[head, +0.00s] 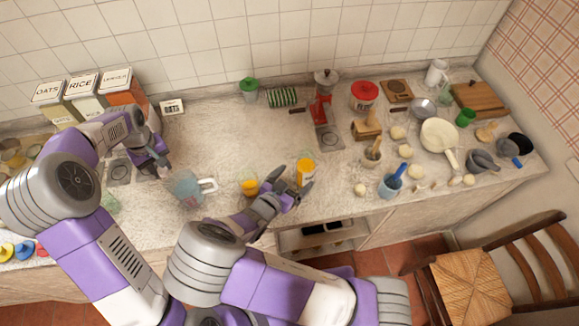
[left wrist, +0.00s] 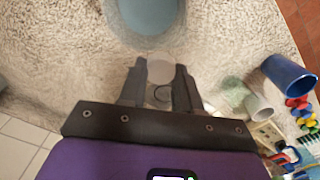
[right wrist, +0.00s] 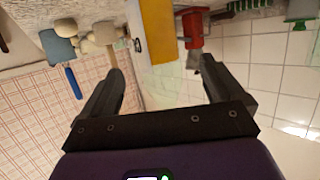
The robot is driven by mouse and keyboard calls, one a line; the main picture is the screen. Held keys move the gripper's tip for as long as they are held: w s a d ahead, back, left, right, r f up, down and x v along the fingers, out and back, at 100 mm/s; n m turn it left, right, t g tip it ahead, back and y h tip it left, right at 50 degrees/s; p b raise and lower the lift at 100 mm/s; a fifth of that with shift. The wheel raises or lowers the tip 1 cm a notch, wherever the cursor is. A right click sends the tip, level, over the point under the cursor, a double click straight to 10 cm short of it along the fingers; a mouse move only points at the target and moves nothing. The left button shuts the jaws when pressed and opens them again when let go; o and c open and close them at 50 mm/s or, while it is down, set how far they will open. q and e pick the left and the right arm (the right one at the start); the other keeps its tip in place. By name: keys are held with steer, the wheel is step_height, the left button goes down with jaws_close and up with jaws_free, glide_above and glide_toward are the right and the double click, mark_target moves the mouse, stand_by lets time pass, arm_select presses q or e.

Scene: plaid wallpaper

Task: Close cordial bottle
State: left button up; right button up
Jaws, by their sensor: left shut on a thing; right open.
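A yellow-orange bottle (head: 306,172) stands near the counter's front edge; its top is hard to make out. My right gripper (head: 294,181) is open close in front of it. In the right wrist view the bottle is a yellow shape (right wrist: 157,30) beyond the open fingertips, and none of it is clasped. My left gripper (head: 163,168) is off to the left above the counter, shut on a small pale round cap-like thing (left wrist: 159,69), which shows between its fingertips in the left wrist view.
A bluish clear jug (head: 186,189) stands just right of my left gripper. A small orange cup (head: 249,187) is left of the bottle. A red coffee grinder (head: 320,108) stands behind. The middle counter is clear.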

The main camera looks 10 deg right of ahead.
mark_target(305, 153)
steer(key=shift+x, duration=1.05)
arm_select(q)
steer(key=shift+r, duration=0.15)
arm_select(e)
steer(key=shift+f+x, duration=0.15)
steer(key=shift+x, duration=1.15)
steer(key=shift+f+x, duration=0.15)
steer(key=shift+x, duration=1.15)
steer(key=shift+s, duration=0.15)
steer(key=shift+c, duration=0.2)
steer(key=shift+r, duration=0.1)
steer(key=c, duration=1.5)
arm_select(q)
steer(key=shift+r+p, duration=0.55)
steer(key=shift+p, duration=0.15)
arm_select(e)
steer(key=shift+r, duration=5)
